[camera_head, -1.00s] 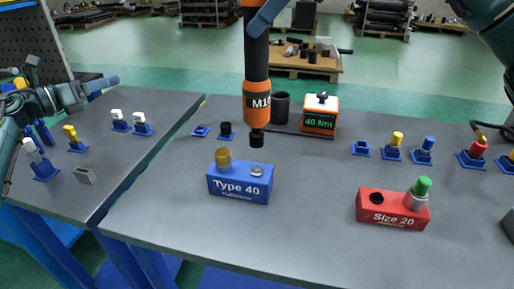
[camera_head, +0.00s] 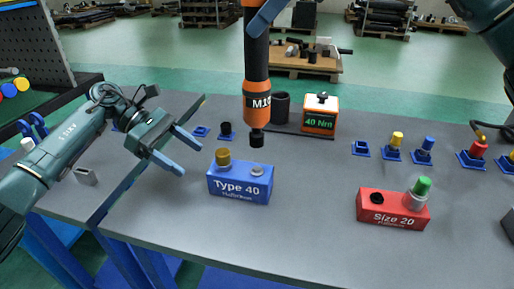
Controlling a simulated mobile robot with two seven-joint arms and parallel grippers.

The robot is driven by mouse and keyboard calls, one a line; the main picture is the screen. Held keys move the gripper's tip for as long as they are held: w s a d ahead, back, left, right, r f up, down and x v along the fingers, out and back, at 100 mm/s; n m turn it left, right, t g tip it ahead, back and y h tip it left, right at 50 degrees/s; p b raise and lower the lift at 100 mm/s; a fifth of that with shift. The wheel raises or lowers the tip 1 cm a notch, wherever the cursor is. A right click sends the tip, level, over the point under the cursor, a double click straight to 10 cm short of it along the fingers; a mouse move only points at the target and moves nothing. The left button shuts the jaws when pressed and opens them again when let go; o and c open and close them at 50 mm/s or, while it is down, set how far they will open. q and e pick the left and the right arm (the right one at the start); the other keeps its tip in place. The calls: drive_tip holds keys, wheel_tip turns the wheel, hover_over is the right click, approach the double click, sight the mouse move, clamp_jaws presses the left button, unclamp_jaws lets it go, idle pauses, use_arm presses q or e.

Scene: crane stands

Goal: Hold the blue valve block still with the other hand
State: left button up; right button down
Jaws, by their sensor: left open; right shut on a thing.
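The blue valve block (camera_head: 240,186), marked "Type 40", sits upright on the grey table. A brass cap stands on its left top and a silver fitting on its right top. My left gripper (camera_head: 187,154) is open and empty, just left of the block and apart from it, fingers pointing towards it. My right gripper (camera_head: 262,18) is shut on the black and orange torque tool (camera_head: 257,75), marked "M10" as far as I can read. The tool hangs upright, its black tip above or just behind the block. Most of the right gripper is out of frame.
A red block (camera_head: 392,208), marked "Size 20", stands to the right. An orange "40 Nm" box (camera_head: 320,115) and a black cup (camera_head: 282,108) stand behind. Several small blue holders line the back right. The table front between the blocks is clear.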

use_arm(q)
drive_tip(key=shift+x, duration=4.1)
drive_tip(key=shift+c, duration=0.3)
drive_tip(key=c, duration=0.9)
drive_tip(key=shift+c, duration=0.2)
